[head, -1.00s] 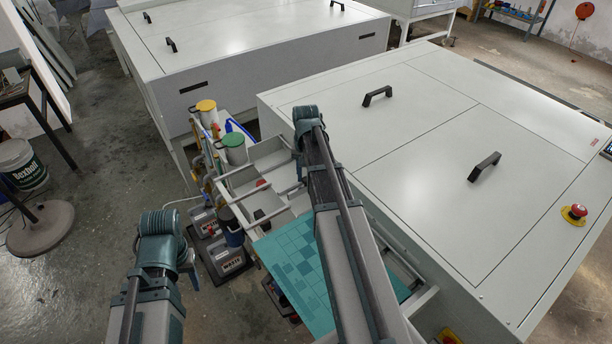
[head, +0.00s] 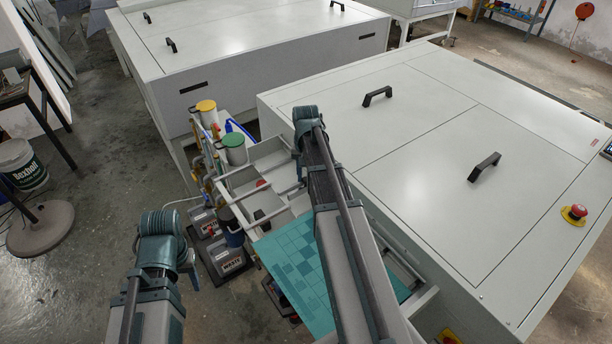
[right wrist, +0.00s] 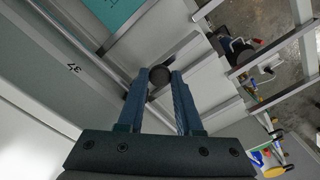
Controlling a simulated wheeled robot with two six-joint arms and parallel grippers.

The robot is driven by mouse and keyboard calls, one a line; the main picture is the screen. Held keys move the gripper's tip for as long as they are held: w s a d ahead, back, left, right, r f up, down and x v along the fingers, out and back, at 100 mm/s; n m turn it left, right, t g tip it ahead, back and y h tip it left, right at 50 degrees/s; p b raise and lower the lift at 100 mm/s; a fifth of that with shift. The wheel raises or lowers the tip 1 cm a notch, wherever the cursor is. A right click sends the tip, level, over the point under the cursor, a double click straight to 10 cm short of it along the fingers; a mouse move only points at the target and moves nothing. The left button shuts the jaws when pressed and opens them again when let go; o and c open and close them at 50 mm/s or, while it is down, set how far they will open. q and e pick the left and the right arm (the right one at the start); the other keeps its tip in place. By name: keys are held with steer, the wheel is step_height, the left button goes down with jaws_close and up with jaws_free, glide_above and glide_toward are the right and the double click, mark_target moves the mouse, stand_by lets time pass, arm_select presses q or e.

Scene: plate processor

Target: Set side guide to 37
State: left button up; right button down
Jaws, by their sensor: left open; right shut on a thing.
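In the right wrist view, a dark round knob (right wrist: 159,76) of the side guide sits between the fingertips of my right gripper (right wrist: 160,80), which is shut on it. A printed number 37 (right wrist: 73,69) shows rotated on the grey panel to the left, apart from the knob. In the head view my right arm hides the knob and most of the right gripper. My left gripper (head: 190,265) is low at the left, away from the machine; it is open, its fingers barely visible.
A teal plate (head: 296,262) lies on the feed table beside my right arm; its corner also shows in the right wrist view (right wrist: 112,10). The large white processor (head: 430,150) stands to the right. Canisters with green (head: 233,142) and yellow lids stand behind.

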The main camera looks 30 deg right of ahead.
stand_by(0.3)
steer(key=s, duration=0.7)
steer(key=shift+s+d, duration=0.15)
steer(key=shift+d, duration=0.1)
steer(key=c, duration=0.6)
jaws_free()
steer(key=shift+w, duration=0.2)
steer(key=shift+r, duration=0.2)
step_height(320, 180, up, 14)
steer(key=p, duration=1.3)
steer(key=shift+f+p, duration=0.25)
steer(key=shift+p, duration=0.15)
